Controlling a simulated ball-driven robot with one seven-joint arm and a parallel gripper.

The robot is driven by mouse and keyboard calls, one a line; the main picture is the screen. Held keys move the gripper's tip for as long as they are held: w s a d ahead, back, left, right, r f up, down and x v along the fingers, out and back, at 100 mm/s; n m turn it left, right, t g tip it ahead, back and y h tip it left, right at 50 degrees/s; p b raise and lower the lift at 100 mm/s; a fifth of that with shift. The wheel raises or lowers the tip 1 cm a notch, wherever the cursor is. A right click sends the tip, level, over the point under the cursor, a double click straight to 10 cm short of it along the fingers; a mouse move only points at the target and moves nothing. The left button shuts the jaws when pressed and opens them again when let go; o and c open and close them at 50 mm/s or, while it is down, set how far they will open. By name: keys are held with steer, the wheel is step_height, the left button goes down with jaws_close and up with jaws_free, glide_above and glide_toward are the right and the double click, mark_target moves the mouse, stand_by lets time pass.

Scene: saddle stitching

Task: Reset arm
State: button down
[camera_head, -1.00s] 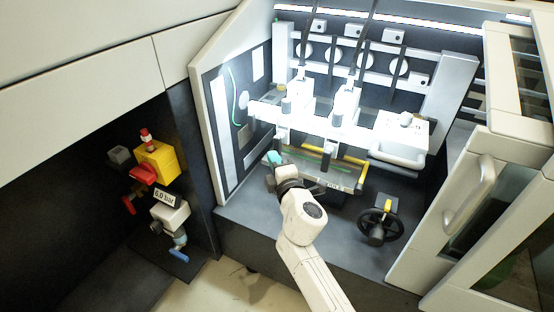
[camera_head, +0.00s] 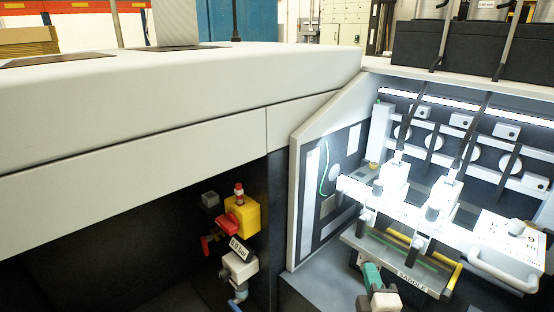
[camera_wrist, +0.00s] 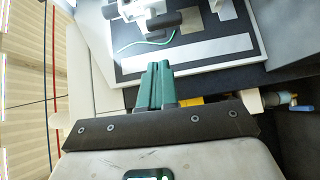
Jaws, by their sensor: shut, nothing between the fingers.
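My gripper (camera_head: 371,274) shows at the bottom right of the head view, with teal fingers pointing up. It is in front of the open machine bay, left of and below the saddle unit (camera_head: 408,262) in the picture. In the wrist view my gripper (camera_wrist: 157,68) has its green fingers together with nothing between them. Most of my arm is cut off by the lower edge of the head view.
The lit stitching heads (camera_head: 440,198) and a white handled cover (camera_head: 508,250) fill the bay. A side wall panel (camera_head: 330,190) stands left of my gripper. A yellow valve unit (camera_head: 243,215) sits in the dark recess further left.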

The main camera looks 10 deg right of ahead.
steer(key=s+d+f+m+g+h, duration=0.3)
steer(key=s+d+f+m+g, duration=0.4)
steer(key=s+m, duration=0.35)
steer(key=s+a+f+m+g+y, duration=0.3)
steer(key=s+f+g, duration=0.15)
steer(key=s, duration=0.65)
steer(key=s+a+f+m+g+y, duration=0.25)
steer(key=s+f+g, duration=0.2)
steer(key=s, duration=0.75)
step_height(320, 180, up, 14)
steer(key=p, duration=1.4)
steer(key=shift+s+a+r+y, duration=0.25)
steer(key=shift+s+a+y, duration=0.1)
steer(key=shift+s+a, duration=0.1)
steer(key=c, duration=1.8)
jaws_free()
steer(key=shift+c, duration=0.2)
